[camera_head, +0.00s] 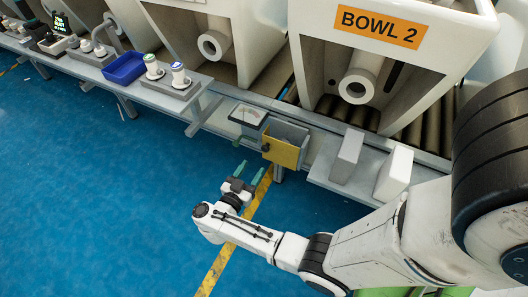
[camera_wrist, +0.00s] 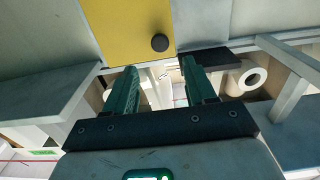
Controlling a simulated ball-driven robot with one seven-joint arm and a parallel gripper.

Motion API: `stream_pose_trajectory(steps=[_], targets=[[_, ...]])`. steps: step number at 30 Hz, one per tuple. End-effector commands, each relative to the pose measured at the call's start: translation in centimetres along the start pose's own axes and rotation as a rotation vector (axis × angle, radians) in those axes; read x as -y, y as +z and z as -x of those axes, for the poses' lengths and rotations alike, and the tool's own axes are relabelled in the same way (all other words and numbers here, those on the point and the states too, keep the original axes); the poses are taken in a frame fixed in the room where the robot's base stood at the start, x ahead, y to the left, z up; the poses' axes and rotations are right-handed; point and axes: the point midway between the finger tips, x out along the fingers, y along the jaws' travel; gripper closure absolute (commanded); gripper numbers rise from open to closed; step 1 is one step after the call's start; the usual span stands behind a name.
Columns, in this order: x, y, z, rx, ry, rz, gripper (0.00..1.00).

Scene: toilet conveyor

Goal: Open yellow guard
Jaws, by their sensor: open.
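The yellow guard (camera_head: 281,152) is a small yellow panel on the front of a grey box at the conveyor's edge, below and left of the BOWL 2 toilet. It has a dark round knob (camera_head: 266,147) near its left side. In the wrist view the yellow guard (camera_wrist: 125,28) is at the top, with its knob (camera_wrist: 160,42) near its lower right corner. My gripper (camera_head: 248,177) is open and empty, in front of the guard and a little to its left. In the wrist view my gripper (camera_wrist: 160,72) has its green fingers apart below the knob, not around it.
A small panel (camera_head: 248,115) stands left of the guard. A blue tray (camera_head: 124,68) is on the bench at left. The blue floor (camera_head: 120,200) in front is clear.

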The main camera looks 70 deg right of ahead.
Motion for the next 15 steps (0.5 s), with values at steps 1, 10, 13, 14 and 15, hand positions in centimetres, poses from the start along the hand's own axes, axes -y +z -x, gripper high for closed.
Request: stream_pose_trajectory(steps=[1, 10, 13, 14, 15], targets=[[-0.1, 0.2, -0.9, 0.0, 0.005, -0.001, 0.45], [-0.1, 0.2, -6.3, -0.001, 0.003, -0.004, 0.45], [0.0, 0.2, -7.6, -0.001, 0.001, -0.003, 0.45], [0.0, 0.1, -8.0, -0.001, 0.0, -0.003, 0.45], [0.0, 0.1, -8.3, -0.001, 0.0, -0.003, 0.45]])
